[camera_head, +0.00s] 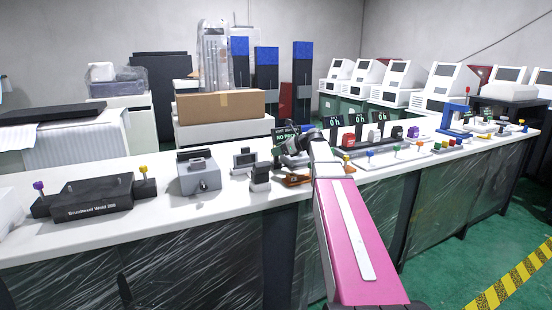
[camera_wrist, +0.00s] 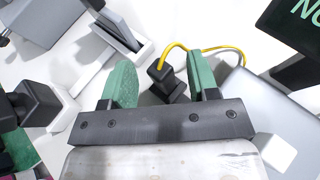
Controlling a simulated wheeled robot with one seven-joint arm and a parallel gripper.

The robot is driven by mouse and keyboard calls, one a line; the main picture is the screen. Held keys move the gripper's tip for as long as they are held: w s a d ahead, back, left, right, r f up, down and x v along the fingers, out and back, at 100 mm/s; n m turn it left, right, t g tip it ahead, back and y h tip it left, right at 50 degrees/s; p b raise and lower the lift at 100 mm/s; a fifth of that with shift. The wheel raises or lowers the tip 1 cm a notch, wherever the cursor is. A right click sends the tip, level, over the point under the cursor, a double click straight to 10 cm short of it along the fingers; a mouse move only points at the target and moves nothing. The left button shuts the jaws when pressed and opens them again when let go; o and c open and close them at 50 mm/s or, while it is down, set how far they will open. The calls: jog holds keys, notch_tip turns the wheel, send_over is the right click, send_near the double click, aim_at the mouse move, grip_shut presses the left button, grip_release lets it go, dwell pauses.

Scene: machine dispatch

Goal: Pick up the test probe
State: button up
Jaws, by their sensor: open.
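A small black part with a yellow cable, which looks like the test probe (camera_wrist: 161,72), shows in the wrist view between and just beyond my green fingers. Its cable (camera_wrist: 178,47) arcs up and to the right. My gripper (camera_wrist: 163,76) is open, with one finger on each side of the black part and nothing clasped. I cannot tell whether a finger touches it. In the head view my gripper (camera_head: 298,145) is over the white bench, at the end of my pink arm. The probe is not clear there, as my arm and gripper crowd that spot.
On the bench (camera_head: 225,216), a grey box (camera_head: 199,178), a black device labelled Brainboost Weld 200 (camera_head: 92,198) and a small screen unit (camera_head: 244,160) stand left of my gripper. Dark signs (camera_head: 357,124) and coloured blocks stand right. A cardboard box (camera_head: 221,106) is behind.

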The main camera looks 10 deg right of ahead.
jog(key=shift+x, duration=1.5)
jog(key=c, duration=1)
jog(key=shift+r, duration=0.15)
